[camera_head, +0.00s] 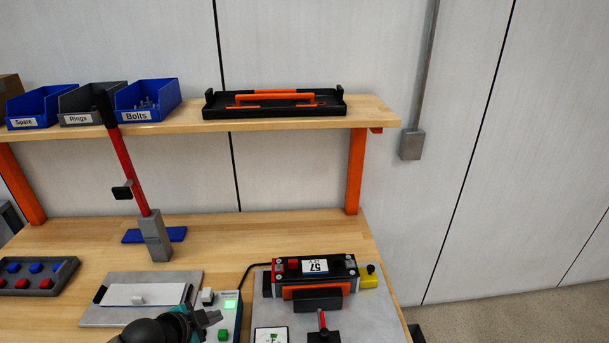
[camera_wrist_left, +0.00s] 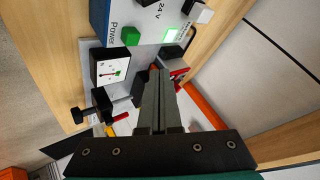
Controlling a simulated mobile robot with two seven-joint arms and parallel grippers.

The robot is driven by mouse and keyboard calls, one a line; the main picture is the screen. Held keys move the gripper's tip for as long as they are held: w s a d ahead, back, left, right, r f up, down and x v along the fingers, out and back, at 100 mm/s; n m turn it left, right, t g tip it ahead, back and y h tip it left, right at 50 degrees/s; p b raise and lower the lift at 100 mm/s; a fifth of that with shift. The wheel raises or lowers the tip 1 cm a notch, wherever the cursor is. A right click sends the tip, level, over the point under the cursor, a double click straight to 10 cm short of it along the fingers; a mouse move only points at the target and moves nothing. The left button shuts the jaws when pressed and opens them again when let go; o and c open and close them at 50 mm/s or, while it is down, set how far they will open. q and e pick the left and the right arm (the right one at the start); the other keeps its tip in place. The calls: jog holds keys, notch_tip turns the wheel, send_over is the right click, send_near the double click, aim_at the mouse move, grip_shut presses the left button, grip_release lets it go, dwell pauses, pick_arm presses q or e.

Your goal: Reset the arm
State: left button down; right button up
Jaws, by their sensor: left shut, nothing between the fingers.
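My left gripper (camera_head: 212,317) is at the bottom of the head view, its arm coming in from below. It is shut and empty, above the bench by the power box (camera_head: 231,317) with the lit green display. Whether the fingertips touch anything cannot be told. My right gripper is not in view.
A red lever (camera_head: 131,165) with a black grip stands tall on the bench. A grey plate (camera_head: 186,279) lies left of the power box. A black module (camera_head: 328,270) sits to the right. Bins (camera_head: 147,99) and a black tray (camera_head: 272,112) stand on the shelf (camera_head: 375,112).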

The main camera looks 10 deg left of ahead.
pick_arm(q)
jog(key=s+d+n+g, duration=0.3)
jog(key=s+d, duration=0.7)
jog(key=d, duration=0.1)
jog(key=s+r+n+g+y, duration=0.1)
jog(key=s+r+n, duration=0.2)
jog(key=s, duration=0.3)
jog(key=s+r+n+g+y, duration=0.1)
jog(key=s+r+n+g, duration=0.15)
jog(key=s, duration=0.45)
jog(key=s+f+b+x, duration=0.1)
jog(key=s+b+x, duration=0.25)
jog(key=x, duration=0.95)
jog(key=s+b+x, duration=0.2)
jog(key=b+x, duration=0.2)
jog(key=x, duration=1)
jog(key=s+f+b, duration=0.4)
jog(key=s+f, duration=0.4)
jog(key=f, duration=0.4)
jog(key=s+a+f+g+b, duration=0.1)
jog(key=s+f+b, duration=0.3)
jog(key=s+f, duration=0.4)
notch_tip(320, 180, down, 4)
jog(key=shift+s+a, duration=0.3)
jog(key=shift+g, duration=0.25)
